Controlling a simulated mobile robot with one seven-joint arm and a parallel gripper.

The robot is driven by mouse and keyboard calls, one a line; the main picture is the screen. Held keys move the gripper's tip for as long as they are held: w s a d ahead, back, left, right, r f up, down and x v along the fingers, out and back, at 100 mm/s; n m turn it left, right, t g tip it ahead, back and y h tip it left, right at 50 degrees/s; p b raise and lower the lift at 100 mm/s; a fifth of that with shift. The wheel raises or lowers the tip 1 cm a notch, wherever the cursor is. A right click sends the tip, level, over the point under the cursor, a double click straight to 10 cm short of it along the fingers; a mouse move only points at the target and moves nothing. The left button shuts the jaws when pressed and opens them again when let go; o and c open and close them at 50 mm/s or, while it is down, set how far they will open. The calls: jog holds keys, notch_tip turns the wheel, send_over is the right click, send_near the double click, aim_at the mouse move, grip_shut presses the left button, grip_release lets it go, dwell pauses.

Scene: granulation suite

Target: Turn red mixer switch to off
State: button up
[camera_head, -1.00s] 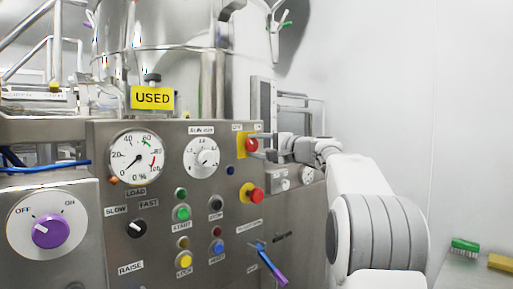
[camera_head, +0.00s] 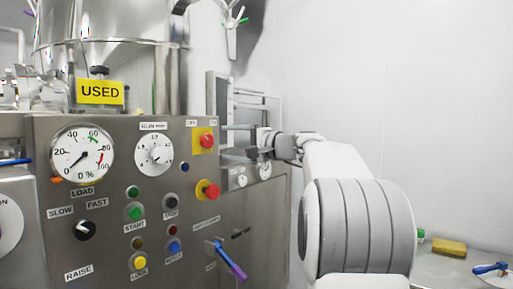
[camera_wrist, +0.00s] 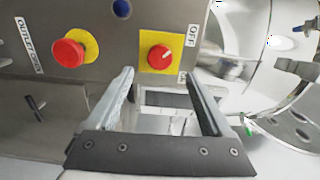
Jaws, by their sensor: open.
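The red mixer switch (camera_head: 207,141) is a round red knob on a yellow plate at the upper right of the steel control panel (camera_head: 110,250). In the wrist view the red switch (camera_wrist: 160,57) shows a white pointer mark, with an OFF label (camera_wrist: 192,36) beside its plate. My gripper (camera_head: 240,140) is to the right of the switch in the head view. In the wrist view my gripper (camera_wrist: 160,85) has its two fingers apart and empty, with the switch beyond the fingertips and not between them.
A red push button on yellow (camera_head: 208,190) sits below the switch; it also shows in the wrist view (camera_wrist: 68,53). A blue-purple lever (camera_head: 230,262) sticks out lower down. Gauges, dials and buttons cover the panel. A side table (camera_head: 440,268) holds a yellow brush (camera_head: 449,247).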

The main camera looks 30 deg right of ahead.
jog(key=v, duration=1)
jog(key=shift+w+a, duration=0.1)
